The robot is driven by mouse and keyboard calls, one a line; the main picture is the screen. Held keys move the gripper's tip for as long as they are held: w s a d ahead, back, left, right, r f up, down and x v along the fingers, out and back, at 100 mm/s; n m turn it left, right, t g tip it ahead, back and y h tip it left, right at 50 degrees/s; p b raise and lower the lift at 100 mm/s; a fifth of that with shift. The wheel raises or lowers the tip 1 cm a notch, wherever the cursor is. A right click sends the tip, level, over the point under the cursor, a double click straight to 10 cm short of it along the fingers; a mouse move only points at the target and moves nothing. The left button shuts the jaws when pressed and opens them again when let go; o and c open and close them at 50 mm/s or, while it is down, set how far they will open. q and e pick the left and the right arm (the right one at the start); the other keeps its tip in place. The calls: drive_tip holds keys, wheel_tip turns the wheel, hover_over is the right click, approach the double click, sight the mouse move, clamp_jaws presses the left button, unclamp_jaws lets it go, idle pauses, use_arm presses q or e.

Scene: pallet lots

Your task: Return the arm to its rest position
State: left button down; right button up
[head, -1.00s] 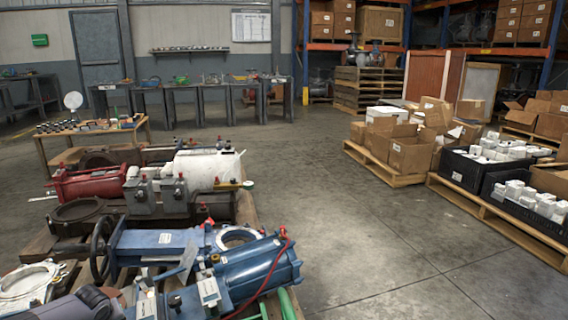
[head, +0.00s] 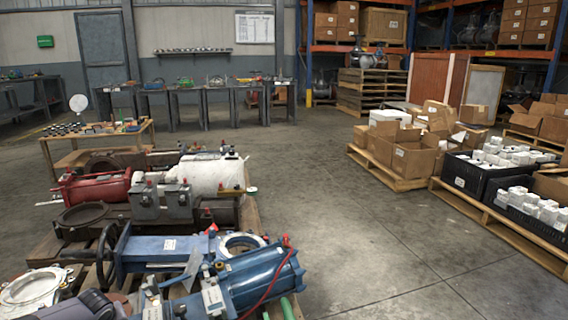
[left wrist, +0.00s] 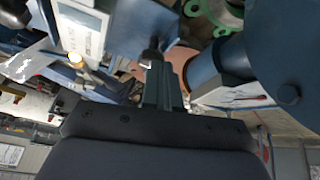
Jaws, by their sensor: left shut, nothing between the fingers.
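My left gripper (left wrist: 158,78) shows in the left wrist view, its dark narrow fingers together with nothing held between them. It is in front of blue valve equipment, and I cannot tell its exact distance from the parts. In the head view a grey part of my left arm shows at the bottom left, beside the blue valve actuator (head: 260,278); the gripper itself is not clear there. A white-faced tag or box (left wrist: 82,28) is close to the fingers at the upper left of the wrist view. My right gripper is not in view.
A red actuator (head: 95,187) and a white cylinder (head: 215,175) lie on the pallets at left. Open concrete floor (head: 330,200) lies in the middle. A pallet with cartons (head: 400,185) and black crates of white boxes (head: 465,172) stand at right.

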use_arm(q)
drive_tip(key=shift+s+a+r+p, duration=0.1)
drive_tip(key=shift+r+p, duration=0.8)
drive_tip(key=shift+r, duration=0.6)
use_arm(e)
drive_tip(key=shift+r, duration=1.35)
use_arm(q)
drive_tip(key=shift+r, duration=0.15)
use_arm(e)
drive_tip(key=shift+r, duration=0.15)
